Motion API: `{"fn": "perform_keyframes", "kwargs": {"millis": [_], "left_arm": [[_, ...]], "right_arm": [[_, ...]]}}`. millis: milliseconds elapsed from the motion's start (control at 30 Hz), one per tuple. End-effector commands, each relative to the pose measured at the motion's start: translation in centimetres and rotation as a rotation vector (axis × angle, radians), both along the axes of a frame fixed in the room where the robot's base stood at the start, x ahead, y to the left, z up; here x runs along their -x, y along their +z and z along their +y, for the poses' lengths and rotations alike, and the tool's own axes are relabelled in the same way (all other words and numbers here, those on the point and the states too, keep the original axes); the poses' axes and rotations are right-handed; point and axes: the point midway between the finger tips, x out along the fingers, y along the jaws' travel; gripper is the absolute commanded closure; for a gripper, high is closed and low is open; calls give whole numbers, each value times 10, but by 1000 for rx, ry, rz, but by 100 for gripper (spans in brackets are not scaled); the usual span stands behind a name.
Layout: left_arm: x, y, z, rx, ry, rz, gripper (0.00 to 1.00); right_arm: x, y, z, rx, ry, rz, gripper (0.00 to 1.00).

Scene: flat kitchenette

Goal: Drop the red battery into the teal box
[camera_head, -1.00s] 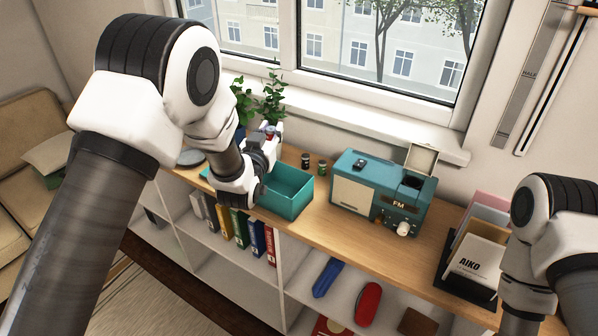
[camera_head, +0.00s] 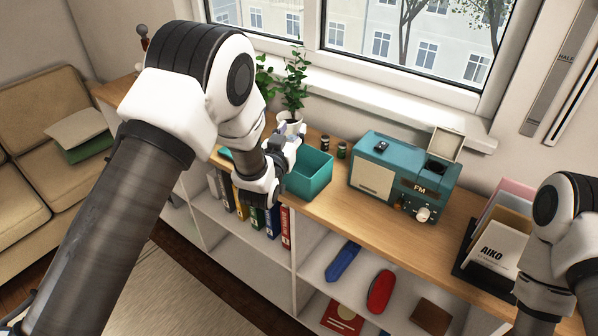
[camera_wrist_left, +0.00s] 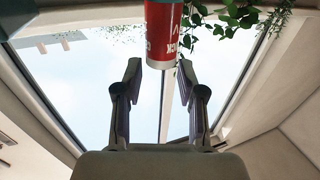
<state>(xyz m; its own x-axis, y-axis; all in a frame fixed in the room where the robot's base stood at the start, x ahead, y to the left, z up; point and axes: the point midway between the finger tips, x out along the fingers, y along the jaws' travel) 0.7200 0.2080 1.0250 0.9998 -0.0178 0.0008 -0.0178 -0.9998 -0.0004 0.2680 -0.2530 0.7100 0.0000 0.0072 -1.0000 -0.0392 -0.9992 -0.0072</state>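The red battery (camera_wrist_left: 163,35) shows in the left wrist view, a red cylinder with white lettering, cut off by the top edge. In the head view the left gripper (camera_head: 297,138) is above the back left part of the teal box (camera_head: 312,184); I cannot make out the battery there. The teal box stands open-topped on the wooden shelf top, its left part hidden by the gripper. My right gripper is out of view; only its arm shows.
A potted plant (camera_head: 294,85) stands close behind the left gripper, by the window. Two small dark jars (camera_head: 341,150) and a teal radio (camera_head: 401,178) are right of the box. A black file holder (camera_head: 487,262) stands further right, near my right arm.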

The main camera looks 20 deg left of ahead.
Motion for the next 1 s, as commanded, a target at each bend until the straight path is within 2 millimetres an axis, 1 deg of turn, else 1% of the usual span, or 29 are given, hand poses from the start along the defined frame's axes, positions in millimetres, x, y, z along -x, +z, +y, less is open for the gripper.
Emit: {"fn": "perform_keyframes", "kwargs": {"millis": [267, 367, 467, 567, 700, 800, 900, 1000], "left_arm": [[0, 0, 0, 0, 0, 1, 46], [4, 0, 0, 0, 0, 1, 46], [19, -1, 0, -1, 0, 3, 46], [42, -1, 0, -2, -1, 4, 46], [79, -1, 1, -2, -1, 5, 46], [101, -1, 2, -1, 0, 4, 46], [114, -1, 2, -1, -1, 2, 46], [120, 0, 2, -1, 0, 1, 46]], "right_arm": [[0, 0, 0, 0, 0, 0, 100], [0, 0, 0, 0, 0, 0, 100], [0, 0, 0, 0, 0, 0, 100], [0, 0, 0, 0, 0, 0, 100], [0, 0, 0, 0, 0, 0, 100], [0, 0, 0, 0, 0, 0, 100], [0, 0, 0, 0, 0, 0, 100], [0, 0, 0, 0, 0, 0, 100]]}}
